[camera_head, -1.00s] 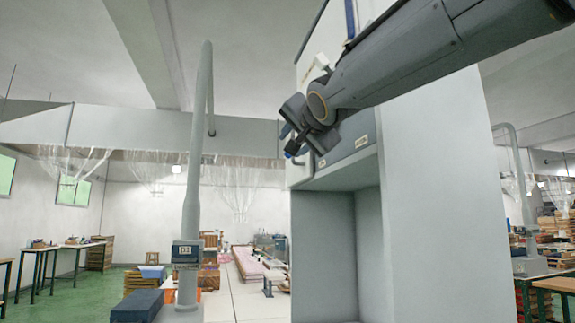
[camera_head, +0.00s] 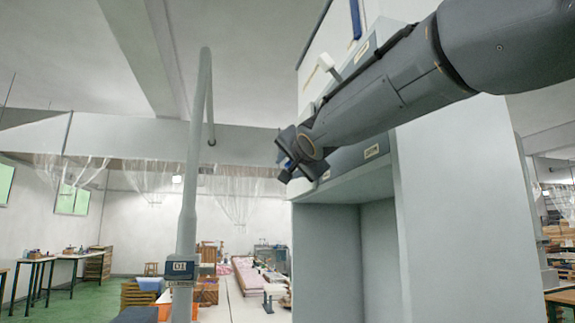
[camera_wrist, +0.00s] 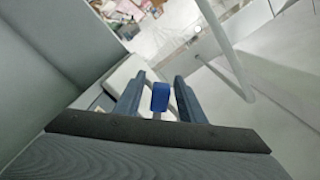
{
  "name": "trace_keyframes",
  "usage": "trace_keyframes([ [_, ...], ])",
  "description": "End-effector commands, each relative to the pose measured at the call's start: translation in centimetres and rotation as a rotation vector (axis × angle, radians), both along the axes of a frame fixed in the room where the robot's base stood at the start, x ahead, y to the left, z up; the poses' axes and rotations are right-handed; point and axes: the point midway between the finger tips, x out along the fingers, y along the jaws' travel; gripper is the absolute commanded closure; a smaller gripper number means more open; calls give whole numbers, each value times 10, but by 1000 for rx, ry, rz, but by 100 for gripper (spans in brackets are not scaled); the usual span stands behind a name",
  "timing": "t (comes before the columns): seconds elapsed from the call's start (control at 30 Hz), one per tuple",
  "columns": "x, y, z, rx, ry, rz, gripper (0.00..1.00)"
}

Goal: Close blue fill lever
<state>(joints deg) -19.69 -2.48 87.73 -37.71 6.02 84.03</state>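The blue fill lever shows in the wrist view as a blue knob (camera_wrist: 160,97) on a pale stem. It lies between the two dark fingers of my gripper (camera_wrist: 160,100), with a narrow gap seen on each side, so the gripper is open around it. There the knob is mostly hidden by the fingers, and I cannot make out the lever's angle.
A white-knobbed lever (camera_head: 329,65) sticks out of the cabinet front above my wrist. A blue strip (camera_head: 355,18) is higher up. A grey pipe post (camera_head: 189,180) with a label stands to the left. The space between post and cabinet is open.

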Motion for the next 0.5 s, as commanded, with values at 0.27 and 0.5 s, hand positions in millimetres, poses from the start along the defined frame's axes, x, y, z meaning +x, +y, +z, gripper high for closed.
trace_keyframes([
  [0.27,12,3,0,1,0,1,64],
  [0.5,12,3,0,1,0,1,72],
])
